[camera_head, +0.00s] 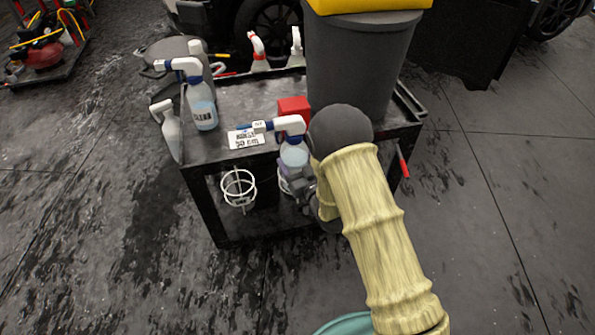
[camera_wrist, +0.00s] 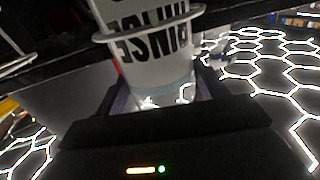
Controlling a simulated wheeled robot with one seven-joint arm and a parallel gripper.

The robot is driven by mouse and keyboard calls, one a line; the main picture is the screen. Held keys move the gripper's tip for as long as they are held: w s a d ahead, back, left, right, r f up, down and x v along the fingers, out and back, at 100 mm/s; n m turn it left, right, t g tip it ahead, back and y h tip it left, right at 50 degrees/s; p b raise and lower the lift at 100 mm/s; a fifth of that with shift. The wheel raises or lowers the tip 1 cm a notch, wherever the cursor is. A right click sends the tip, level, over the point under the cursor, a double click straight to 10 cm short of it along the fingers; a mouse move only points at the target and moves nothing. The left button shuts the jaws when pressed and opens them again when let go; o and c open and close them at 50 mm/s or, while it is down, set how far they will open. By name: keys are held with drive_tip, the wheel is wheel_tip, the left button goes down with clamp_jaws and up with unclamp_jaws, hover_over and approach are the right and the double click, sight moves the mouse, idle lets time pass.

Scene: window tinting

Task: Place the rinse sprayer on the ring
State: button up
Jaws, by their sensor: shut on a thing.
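The rinse sprayer (camera_head: 294,157), a clear bottle with a white and blue trigger head, stands about upright at the front edge of the cart. In the wrist view its label (camera_wrist: 150,45) reads RINSE upside down. A white ring (camera_wrist: 152,27) passes across the bottle's front and appears to go around it; the far side is hidden. My gripper (camera_wrist: 162,95) is shut on the bottle's body, with one finger on each side. In the head view my gripper (camera_head: 301,189) is partly hidden by my arm. Another white wire ring (camera_head: 239,186) hangs empty on the cart's front, to the left.
The black cart (camera_head: 243,98) carries a labelled spray bottle (camera_head: 202,106), a grey-white sprayer (camera_head: 169,132), a red box (camera_head: 294,107), a white label card (camera_head: 247,138) and a large grey bin (camera_head: 355,70). Two more sprayers stand at the back.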

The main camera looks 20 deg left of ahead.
drive_tip(key=shift+r, duration=0.1)
drive_tip(key=shift+f+b, duration=0.5)
drive_tip(key=shift+f, duration=1.5)
drive_tip(key=o, duration=1.3)
drive_tip(key=shift+o, duration=0.2)
drive_tip(key=v, duration=1.2)
drive_tip(key=shift+d, duration=0.1)
